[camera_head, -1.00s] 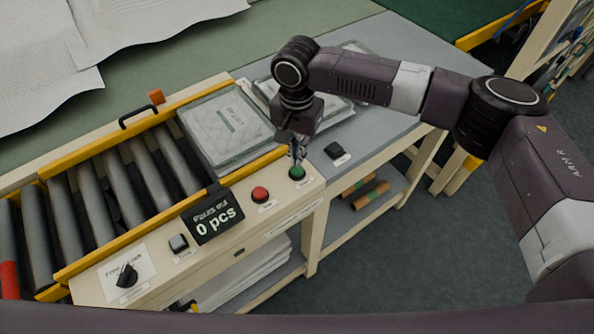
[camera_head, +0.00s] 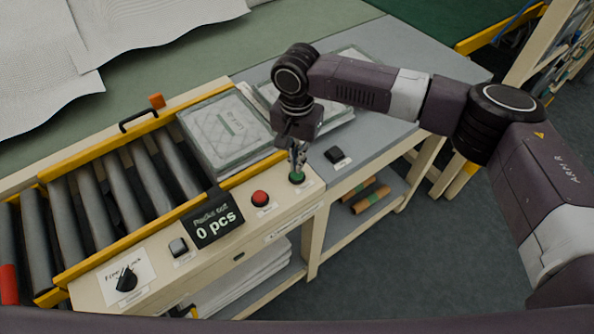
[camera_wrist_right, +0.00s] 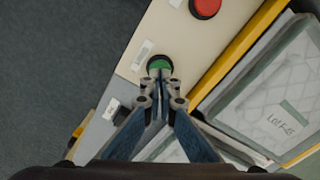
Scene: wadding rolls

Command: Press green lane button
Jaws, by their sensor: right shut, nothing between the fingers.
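The green button (camera_head: 297,177) is on the cream control panel (camera_head: 240,247) at its right end, beside the roller lane. It also shows in the right wrist view (camera_wrist_right: 159,64). My right gripper (camera_head: 296,168) is shut and empty, pointing down with its fingertips at the green button. In the right wrist view the closed fingertips (camera_wrist_right: 160,80) overlap the button's near edge. I cannot tell whether they touch it or how far it is pressed. My left gripper is not in view.
A red button (camera_head: 260,198), a display reading 0 pcs (camera_head: 214,219), a grey switch (camera_head: 178,246) and a black knob (camera_head: 127,279) share the panel. A wrapped pack (camera_head: 228,132) lies at the lane's end. A small black box (camera_head: 335,155) sits right of the gripper.

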